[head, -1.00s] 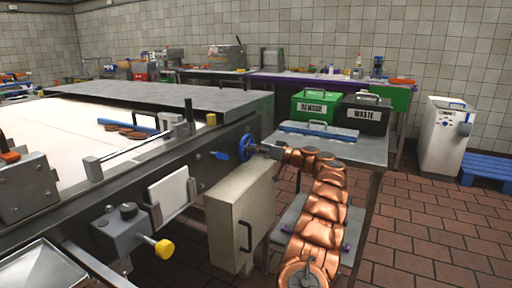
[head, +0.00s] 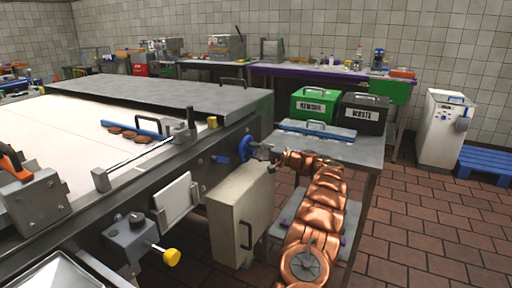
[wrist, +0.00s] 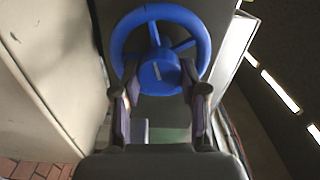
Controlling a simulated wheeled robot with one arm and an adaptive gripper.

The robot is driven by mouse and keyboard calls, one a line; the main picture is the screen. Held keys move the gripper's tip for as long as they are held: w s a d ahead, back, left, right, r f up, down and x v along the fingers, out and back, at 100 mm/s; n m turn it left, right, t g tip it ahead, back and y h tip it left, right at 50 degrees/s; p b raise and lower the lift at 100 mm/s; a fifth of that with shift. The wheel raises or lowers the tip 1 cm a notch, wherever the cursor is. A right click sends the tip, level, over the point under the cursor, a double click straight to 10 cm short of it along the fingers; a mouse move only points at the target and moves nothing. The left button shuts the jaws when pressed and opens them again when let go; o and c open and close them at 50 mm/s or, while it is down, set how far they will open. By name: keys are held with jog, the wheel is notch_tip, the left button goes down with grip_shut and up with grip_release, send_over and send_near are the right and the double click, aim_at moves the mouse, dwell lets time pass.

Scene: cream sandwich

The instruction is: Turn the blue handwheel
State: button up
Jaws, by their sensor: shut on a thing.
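The blue handwheel (head: 246,148) is mounted on the side of the dark machine frame, above a beige cabinet. In the wrist view the blue handwheel (wrist: 160,13) faces me, with its rim, spokes and round hub showing. My gripper (wrist: 163,90) has one finger on each side of the hub, and is shut on the wheel at the hub. In the head view my gripper (head: 262,150) reaches the wheel from the right and is small and partly hidden by my copper arm.
A beige cabinet (head: 239,210) with a black handle hangs just below the wheel.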

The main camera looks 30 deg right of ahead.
jog(key=m+p, duration=0.3)
jog(key=m, duration=0.1)
jog(key=shift+r+m, duration=0.15)
jog(key=shift+m, duration=0.15)
jog(key=m+p, duration=0.2)
jog(key=m, duration=0.1)
jog(key=shift+m, duration=0.4)
jog(key=m+p, duration=0.1)
jog(key=m, duration=0.2)
jog(key=shift+p, duration=0.4)
jog(key=shift+f+m+p, duration=0.25)
jog(key=shift+m+p, duration=0.4)
jog(key=shift+m, duration=1.05)
jog(key=o, duration=1.1)
jog(key=shift+o, duration=0.2)
jog(key=shift+s, duration=0.1)
